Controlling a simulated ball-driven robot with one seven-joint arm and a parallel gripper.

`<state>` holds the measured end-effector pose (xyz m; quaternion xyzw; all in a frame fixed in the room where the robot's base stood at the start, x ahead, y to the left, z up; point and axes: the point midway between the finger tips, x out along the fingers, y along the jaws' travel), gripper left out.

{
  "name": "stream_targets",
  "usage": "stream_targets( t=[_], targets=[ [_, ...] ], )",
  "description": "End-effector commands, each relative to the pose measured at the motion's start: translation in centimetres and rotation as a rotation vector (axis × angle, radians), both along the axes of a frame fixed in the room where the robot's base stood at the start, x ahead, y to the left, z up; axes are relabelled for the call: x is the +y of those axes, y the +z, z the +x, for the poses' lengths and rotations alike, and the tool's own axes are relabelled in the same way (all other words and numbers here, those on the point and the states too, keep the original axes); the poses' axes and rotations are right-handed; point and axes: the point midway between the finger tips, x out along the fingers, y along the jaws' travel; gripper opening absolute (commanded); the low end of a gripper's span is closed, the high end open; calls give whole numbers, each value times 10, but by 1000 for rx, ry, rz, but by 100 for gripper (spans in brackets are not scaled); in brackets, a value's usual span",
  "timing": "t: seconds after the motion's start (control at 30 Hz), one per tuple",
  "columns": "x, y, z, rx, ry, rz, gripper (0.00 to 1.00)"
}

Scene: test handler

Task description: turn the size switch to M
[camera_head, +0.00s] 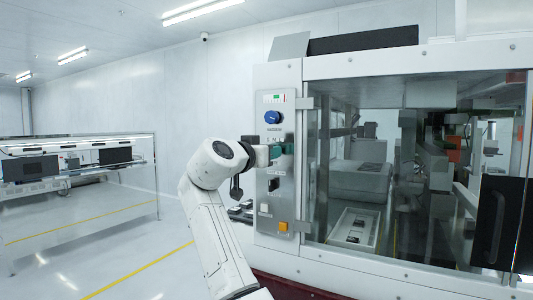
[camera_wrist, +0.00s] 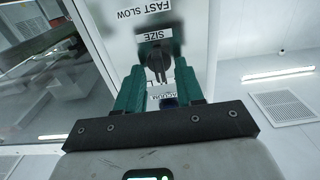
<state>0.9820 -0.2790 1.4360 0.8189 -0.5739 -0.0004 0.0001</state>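The size switch (camera_wrist: 157,60) is a black knob on the panel, under an upside-down SIZE label (camera_wrist: 154,36) in the wrist view. My gripper (camera_wrist: 160,72) has green fingers that stand apart on either side of the knob, close to the panel. I cannot tell whether they touch it. Which letter the knob points to is not clear; an L shows beside the right finger. In the head view my gripper (camera_head: 276,151) is at the panel (camera_head: 262,90), just below the small S M L letters (camera_head: 273,139), and hides the knob there.
A blue knob (camera_head: 272,117) is above my gripper. A black switch (camera_head: 273,184), a white button (camera_head: 264,208) and an orange button (camera_head: 283,226) are below. A glass-fronted machine bay (camera_head: 360,130) lies to the right. Open floor (camera_head: 130,240) is at left.

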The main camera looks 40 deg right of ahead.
Motion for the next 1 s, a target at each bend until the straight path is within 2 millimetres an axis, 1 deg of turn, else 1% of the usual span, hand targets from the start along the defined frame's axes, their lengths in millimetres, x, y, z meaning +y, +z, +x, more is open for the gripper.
stream_targets(
  t=[0.17, 0.4, 0.6, 0.77, 1.0],
  targets=[
    [14, -2, -4, -3, 2, -1, 37],
    [57, -3, -19, -2, 4, 0, 37],
    [87, -2, -31, -1, 2, -1, 37],
    [100, -1, -35, 0, 2, 0, 37],
    [102, 0, -37, 0, 0, 0, 37]
  ],
)
